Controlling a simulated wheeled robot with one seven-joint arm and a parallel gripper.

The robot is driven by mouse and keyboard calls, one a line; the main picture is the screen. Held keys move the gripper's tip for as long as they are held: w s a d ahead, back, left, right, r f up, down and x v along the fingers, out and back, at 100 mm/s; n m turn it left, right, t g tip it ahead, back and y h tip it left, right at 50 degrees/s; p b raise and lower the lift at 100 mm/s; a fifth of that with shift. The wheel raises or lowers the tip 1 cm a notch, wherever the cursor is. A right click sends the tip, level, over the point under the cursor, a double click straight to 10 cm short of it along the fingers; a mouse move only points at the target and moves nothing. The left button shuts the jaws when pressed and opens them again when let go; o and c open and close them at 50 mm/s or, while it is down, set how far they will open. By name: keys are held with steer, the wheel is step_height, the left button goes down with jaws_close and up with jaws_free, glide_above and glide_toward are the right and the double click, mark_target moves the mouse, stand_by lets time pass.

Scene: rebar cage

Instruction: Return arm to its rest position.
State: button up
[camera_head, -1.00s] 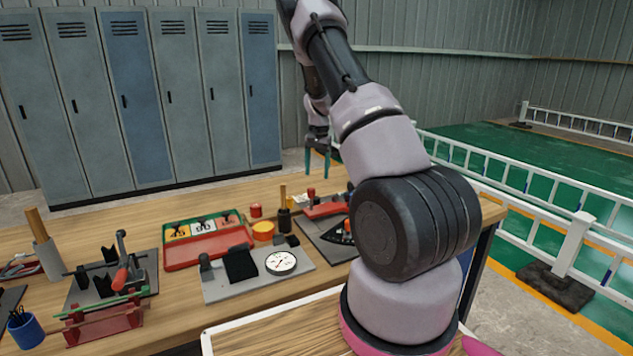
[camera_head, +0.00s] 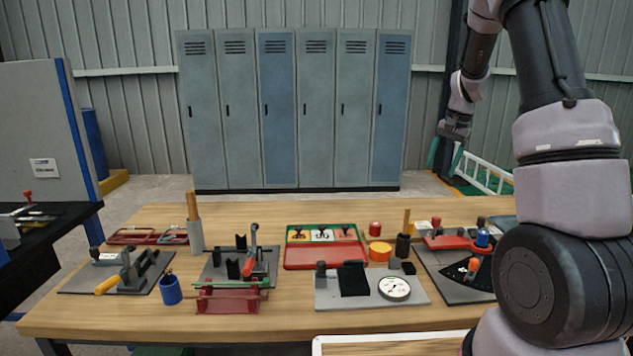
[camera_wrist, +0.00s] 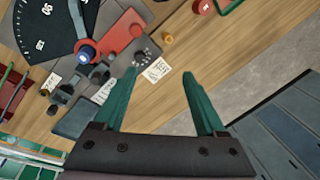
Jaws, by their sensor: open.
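My gripper (camera_head: 444,158) is at the upper right of the head view, raised above the far right part of the workbench (camera_head: 150,222). Its two green fingers stand apart and hold nothing. The wrist view shows the open fingers (camera_wrist: 163,78) from behind, with the bench top below and free space between them. My arm bends up from the lower right and over to the gripper. In the wrist view, a grey block with black parts and a small printed card (camera_wrist: 157,70) lie below the fingers, apart from them.
On the bench stand a red tray (camera_head: 325,257), a dial gauge (camera_head: 394,288) on a grey plate, a blue cup (camera_head: 170,290), a red rack (camera_head: 230,299) and a black angle plate (camera_head: 457,272). Lockers (camera_head: 297,110) stand behind. A white railing (camera_head: 485,174) is at right.

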steer(key=s+a+r+n+t+y, duration=0.1)
steer(key=s+a+r, duration=0.3)
steer(key=s+r, duration=0.3)
steer(key=s+a+r+n+t, duration=0.1)
steer(key=s+a+r, duration=0.3)
steer(key=s+r, duration=0.25)
steer(key=s+a+r+n+t, duration=0.1)
steer(key=s+a+r, duration=0.1)
steer(key=s, duration=0.7)
steer(key=s+a+r+n+t, duration=0.1)
steer(key=s+a+r+t, duration=0.1)
steer(key=s, duration=0.7)
steer(key=shift+s+a+r+n, duration=0.15)
steer(key=shift+a+n, duration=0.15)
steer(key=shift+a, duration=0.4)
